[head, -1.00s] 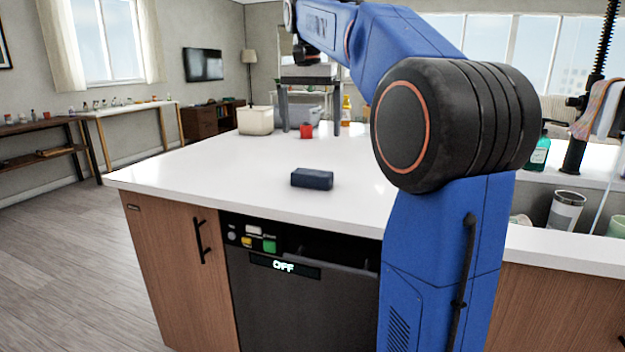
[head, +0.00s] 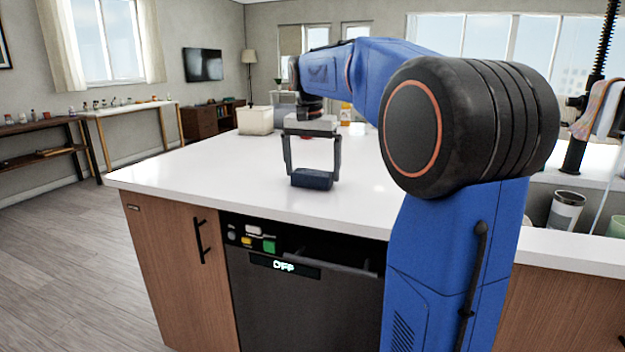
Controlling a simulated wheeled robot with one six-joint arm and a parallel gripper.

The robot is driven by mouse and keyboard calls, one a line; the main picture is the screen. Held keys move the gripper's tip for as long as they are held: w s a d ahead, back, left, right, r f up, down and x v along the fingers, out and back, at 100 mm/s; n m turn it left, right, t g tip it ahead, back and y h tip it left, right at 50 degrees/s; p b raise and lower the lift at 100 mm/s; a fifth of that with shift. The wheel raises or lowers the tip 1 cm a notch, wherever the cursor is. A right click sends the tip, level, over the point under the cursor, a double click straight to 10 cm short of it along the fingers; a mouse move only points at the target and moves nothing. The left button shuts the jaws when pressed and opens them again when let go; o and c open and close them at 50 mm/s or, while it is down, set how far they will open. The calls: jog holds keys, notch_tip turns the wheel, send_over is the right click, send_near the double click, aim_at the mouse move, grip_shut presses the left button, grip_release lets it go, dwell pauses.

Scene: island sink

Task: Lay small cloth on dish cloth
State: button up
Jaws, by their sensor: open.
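A small dark blue block-like item (head: 312,181) lies on the white island counter near its front edge. It may be the small cloth folded up, but I cannot tell for sure. My gripper (head: 313,174) is open and points down at it, with one finger near each end. I cannot tell whether the fingers touch it. A multicoloured cloth (head: 594,104) hangs at the sink's black tap on the right; it may be the dish cloth. No other cloth is plain to see.
A cream bin (head: 256,121) stands at the back left of the counter (head: 190,178). A bottle (head: 346,116) and a red item (head: 306,137) are partly hidden behind my arm. A steel tumbler (head: 566,211) stands at the sink on the right. The counter's left part is clear.

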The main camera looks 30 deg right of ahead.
jog(key=shift+d+f, duration=0.1)
jog(key=shift+f, duration=0.6)
jog(key=shift+c, duration=0.3)
jog(key=c, duration=0.8)
jog(key=shift+o, duration=0.2)
jog(key=shift+r, duration=0.1)
